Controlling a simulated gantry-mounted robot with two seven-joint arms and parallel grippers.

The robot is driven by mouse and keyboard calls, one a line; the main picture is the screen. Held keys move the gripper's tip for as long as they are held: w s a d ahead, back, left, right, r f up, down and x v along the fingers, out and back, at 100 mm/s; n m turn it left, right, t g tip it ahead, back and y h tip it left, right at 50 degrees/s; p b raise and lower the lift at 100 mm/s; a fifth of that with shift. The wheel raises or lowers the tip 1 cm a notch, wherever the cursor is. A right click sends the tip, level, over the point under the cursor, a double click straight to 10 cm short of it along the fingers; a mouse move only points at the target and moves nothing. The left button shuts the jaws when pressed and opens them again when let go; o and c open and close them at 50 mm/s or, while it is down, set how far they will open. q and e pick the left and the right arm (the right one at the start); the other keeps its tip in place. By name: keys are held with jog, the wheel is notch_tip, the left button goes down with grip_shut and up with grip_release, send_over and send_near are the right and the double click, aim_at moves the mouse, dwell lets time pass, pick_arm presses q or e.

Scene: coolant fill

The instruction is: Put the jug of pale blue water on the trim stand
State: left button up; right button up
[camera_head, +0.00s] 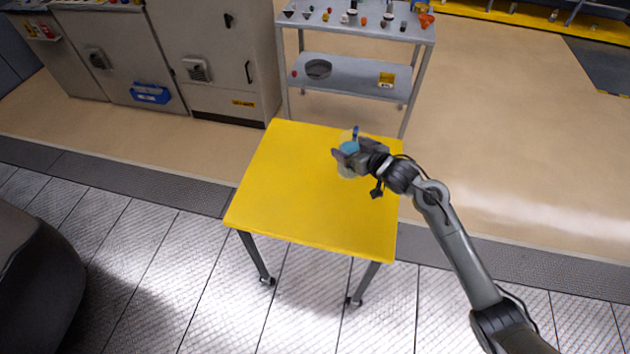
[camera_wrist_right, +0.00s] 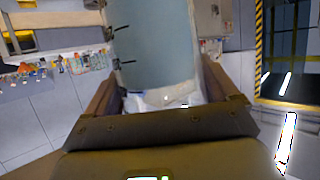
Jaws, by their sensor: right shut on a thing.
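The jug of pale blue water (camera_head: 347,169) is a clear vessel with blue showing near its top, over the far right part of a yellow-topped stand (camera_head: 300,190). That stand looks like the trim stand. My right gripper (camera_head: 347,153) is shut on the jug and hides part of it. In the right wrist view the jug (camera_wrist_right: 155,50) fills the space between the fingers, its pale blue side bearing dark marks. I cannot tell whether its base touches the yellow top. My left gripper is not in view.
A grey shelf trolley (camera_head: 350,75) with small parts on top stands behind the yellow stand. Grey cabinets (camera_head: 215,60) line the back left, one with a blue bin (camera_head: 150,93). The rest of the yellow top is bare.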

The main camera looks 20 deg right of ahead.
jog(key=a+f+b, duration=0.2)
jog(key=a+f, duration=0.8)
jog(key=shift+a, duration=0.4)
jog(key=shift+s, duration=0.1)
jog(key=shift+f, duration=0.1)
jog(key=shift+f+b, duration=0.1)
jog(key=shift+b, duration=0.2)
jog(key=o, duration=1.2)
jog(key=shift+f, duration=0.1)
